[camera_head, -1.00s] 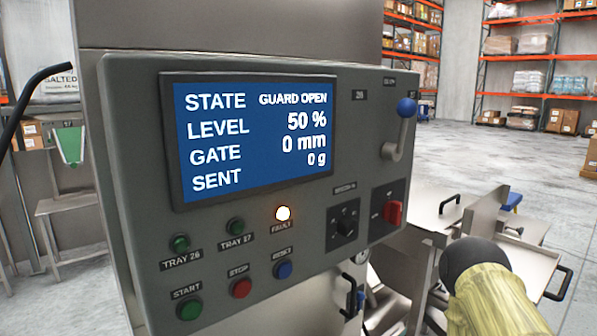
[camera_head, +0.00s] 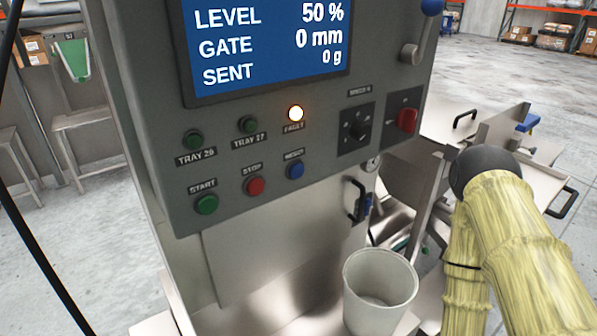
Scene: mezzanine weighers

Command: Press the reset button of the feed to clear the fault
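The blue reset button (camera_head: 295,170) sits on the grey control panel (camera_head: 330,125), under its RESET label and right of the red stop button (camera_head: 254,186). The fault lamp (camera_head: 296,113) above it glows orange-white. The screen (camera_head: 270,45) shows level 50 %, gate 0 mm and sent 0 g; its top line is out of the picture now. My arm, in a yellowish sleeve with a dark round joint, is at the right, apart from the panel. My gripper is not in view. Nothing covers the reset button.
A green start button (camera_head: 206,204), a black selector (camera_head: 356,129) and a red switch (camera_head: 407,120) share the panel. A blue-knobbed lever (camera_head: 424,30) stands at its right. An open, pale bucket (camera_head: 380,290) stands below the panel. Metal trays lie behind my arm.

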